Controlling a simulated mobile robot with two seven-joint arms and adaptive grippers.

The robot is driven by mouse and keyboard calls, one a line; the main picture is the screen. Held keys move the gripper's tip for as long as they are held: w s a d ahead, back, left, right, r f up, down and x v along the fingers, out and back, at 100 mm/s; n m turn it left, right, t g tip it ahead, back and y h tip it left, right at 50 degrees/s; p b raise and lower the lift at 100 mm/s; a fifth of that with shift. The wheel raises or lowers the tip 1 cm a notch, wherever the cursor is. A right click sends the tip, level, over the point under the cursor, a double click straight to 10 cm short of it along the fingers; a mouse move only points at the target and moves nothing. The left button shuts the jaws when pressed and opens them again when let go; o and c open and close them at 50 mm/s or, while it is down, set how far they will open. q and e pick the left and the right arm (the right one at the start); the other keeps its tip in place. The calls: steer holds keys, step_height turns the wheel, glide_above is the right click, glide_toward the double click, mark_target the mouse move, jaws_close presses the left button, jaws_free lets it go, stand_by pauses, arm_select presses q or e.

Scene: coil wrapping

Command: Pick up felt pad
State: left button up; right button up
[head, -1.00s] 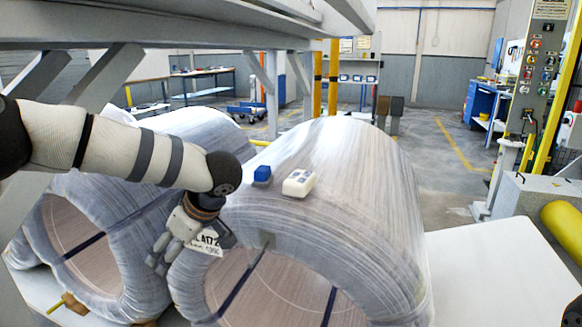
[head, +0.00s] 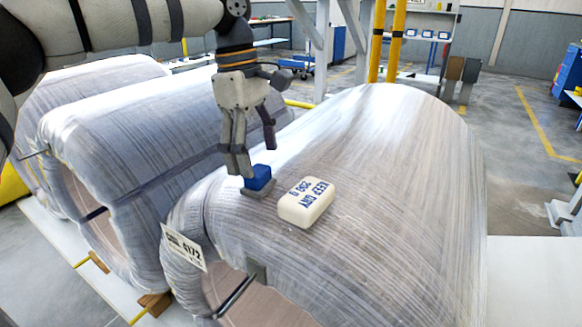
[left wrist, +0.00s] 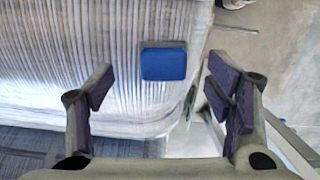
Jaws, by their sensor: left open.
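The felt pad (head: 258,178), a small block with a blue top and grey base, lies on top of the front wrapped coil (head: 390,190). In the left wrist view its blue top (left wrist: 163,61) shows between and beyond the two fingers. My left gripper (head: 252,150) points down just above the pad, open, with nothing between its fingers. In the head view its fingers come close to the pad; whether they touch it is hard to tell. The left gripper (left wrist: 160,92) also shows spread wide in the left wrist view. My right gripper is out of view.
A white block (head: 306,203) with "KEEP DRY" lettering lies on the same coil, just right of the pad. A paper label (head: 184,249) hangs at the coil's front left edge. More wrapped coils (head: 130,130) stand to the left. Yellow posts (head: 385,45) rise behind.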

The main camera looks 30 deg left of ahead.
mark_target(260, 170)
arm_select(q)
steer(key=f, duration=0.2)
steer(key=d+f, duration=0.1)
steer(key=f, duration=0.1)
steer(key=shift+s+f, duration=0.15)
steer(key=shift+f, duration=0.1)
steer(key=c, duration=1.2)
steer(key=shift+c, duration=0.2)
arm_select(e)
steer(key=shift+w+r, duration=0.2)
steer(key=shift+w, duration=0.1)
arm_select(q)
steer(key=shift+r, duration=0.1)
steer(key=shift+r, duration=0.25)
step_height(260, 170, up, 3)
steer(key=shift+s+r, duration=0.1)
steer(key=s+d+r+p, duration=0.2)
steer(key=s+r, duration=0.7)
steer(key=s, duration=0.4)
steer(key=shift+s, duration=0.2)
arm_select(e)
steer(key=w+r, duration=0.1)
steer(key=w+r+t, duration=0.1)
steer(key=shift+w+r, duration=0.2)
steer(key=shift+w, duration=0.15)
